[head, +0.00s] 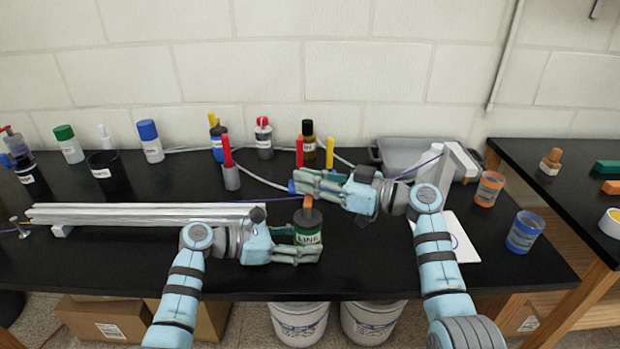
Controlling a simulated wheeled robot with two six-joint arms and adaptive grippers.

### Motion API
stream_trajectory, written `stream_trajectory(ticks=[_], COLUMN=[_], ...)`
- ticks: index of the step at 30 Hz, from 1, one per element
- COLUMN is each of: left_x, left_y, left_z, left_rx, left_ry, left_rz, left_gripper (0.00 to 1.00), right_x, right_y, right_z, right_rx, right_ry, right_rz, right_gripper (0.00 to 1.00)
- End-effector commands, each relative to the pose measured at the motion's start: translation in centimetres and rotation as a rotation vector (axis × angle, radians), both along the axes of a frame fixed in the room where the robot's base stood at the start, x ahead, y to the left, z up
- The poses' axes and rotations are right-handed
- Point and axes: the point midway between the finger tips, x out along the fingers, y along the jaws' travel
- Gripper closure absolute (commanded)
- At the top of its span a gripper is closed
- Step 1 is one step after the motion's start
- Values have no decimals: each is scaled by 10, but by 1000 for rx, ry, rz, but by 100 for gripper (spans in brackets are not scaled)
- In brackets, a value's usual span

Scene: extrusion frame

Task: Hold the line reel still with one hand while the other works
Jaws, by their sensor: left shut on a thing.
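The line reel (308,228) is a dark-topped green can labelled "LINE", with an orange-brown piece on top. It stands on the black bench near the middle. My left gripper (308,252) is shut on its lower front, and its fingers cover part of it. My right gripper (305,183) is just above and behind the reel, fingers pointing left. A small blue tip shows at its fingertips; I cannot tell whether the fingers grip it. A thin purple line (270,200) runs past the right gripper towards a white bracket (458,158) at right.
A pale extrusion bar (150,213) lies along the left of the bench. Bottles, a black cup (108,172) and a grey marker holder (231,178) stand behind. A grey tray (405,152), a white sheet (455,240) and orange (489,189) and blue (524,232) tubs are at right.

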Motion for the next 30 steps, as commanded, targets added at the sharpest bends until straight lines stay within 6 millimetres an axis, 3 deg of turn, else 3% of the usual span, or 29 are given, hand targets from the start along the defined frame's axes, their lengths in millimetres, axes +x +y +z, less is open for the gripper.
stream_trajectory(ticks=[21, 22, 25, 30], left_x=[0, 0, 0, 0], left_y=[0, 0, 0, 0], left_z=[0, 0, 0, 0], left_rx=[0, 0, 0, 0], left_ry=[-1, -1, -1, -1], left_rz=[0, 0, 0, 0], left_gripper=[68, 68, 68, 68], right_x=[-1, -1, -1, -1], right_y=[-5, -5, -5, -5], right_z=[-1, -1, -1, -1], right_rx=[-2, -2, -2, -1], right_ry=[1, 1, 1, 0], right_rz=[-132, -132, -131, -131], right_gripper=[100, 80, 64, 63])
